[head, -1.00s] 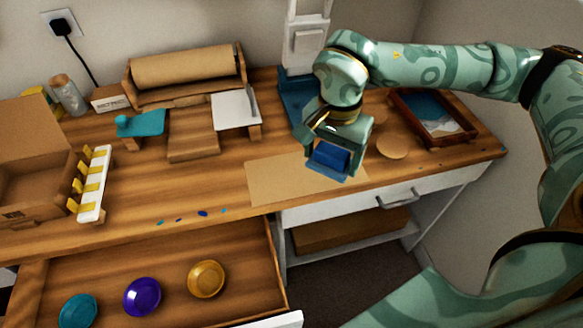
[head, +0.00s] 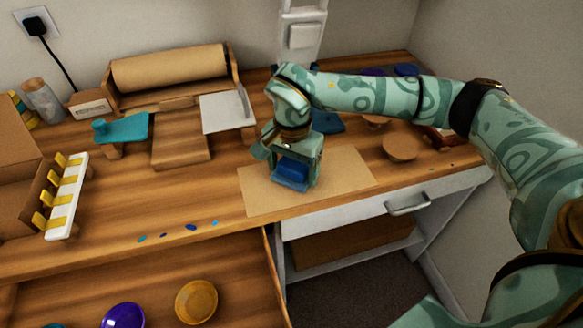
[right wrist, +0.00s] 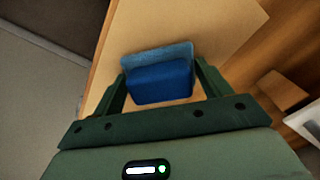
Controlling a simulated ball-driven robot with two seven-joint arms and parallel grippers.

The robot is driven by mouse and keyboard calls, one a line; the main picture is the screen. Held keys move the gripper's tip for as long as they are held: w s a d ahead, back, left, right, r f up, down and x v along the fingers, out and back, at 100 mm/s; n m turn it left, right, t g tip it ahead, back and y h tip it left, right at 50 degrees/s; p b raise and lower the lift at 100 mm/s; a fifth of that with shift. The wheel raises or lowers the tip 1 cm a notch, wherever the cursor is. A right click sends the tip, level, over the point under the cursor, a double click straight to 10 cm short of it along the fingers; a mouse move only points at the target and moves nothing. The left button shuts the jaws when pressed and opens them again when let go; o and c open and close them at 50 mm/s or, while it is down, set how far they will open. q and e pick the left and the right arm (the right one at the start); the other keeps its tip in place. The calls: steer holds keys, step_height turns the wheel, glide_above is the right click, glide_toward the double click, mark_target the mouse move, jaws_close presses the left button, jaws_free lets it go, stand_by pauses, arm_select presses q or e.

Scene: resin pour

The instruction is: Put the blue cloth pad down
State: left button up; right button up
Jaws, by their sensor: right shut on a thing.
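The blue cloth pad (head: 292,172) is between the fingers of my right gripper (head: 292,178), low over the brown paper sheet (head: 345,170) on the workbench. In the right wrist view the pad (right wrist: 160,82) shows a darker block and a lighter blue flap, with a finger on each side. My right gripper (right wrist: 160,88) is shut on it. I cannot tell whether the pad touches the paper. My left gripper is not in view.
Small blue and teal drops (head: 191,227) lie near the bench's front edge. An open drawer below holds a purple bowl (head: 124,315) and an amber bowl (head: 196,301). A teal stand (head: 122,128) and a paper roll (head: 170,68) are behind. A round wooden disc (head: 400,147) lies to the right.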

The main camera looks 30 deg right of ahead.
mark_target(292, 165)
steer(key=o, duration=0.9)
steer(key=shift+r, duration=0.1)
arm_select(q)
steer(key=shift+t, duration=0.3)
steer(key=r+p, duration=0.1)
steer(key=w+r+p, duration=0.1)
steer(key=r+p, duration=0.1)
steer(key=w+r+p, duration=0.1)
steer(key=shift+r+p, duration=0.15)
steer(key=shift+p, duration=0.25)
arm_select(e)
step_height(292, 165, up, 12)
steer(key=shift+r, duration=0.1)
steer(key=shift+a, duration=0.1)
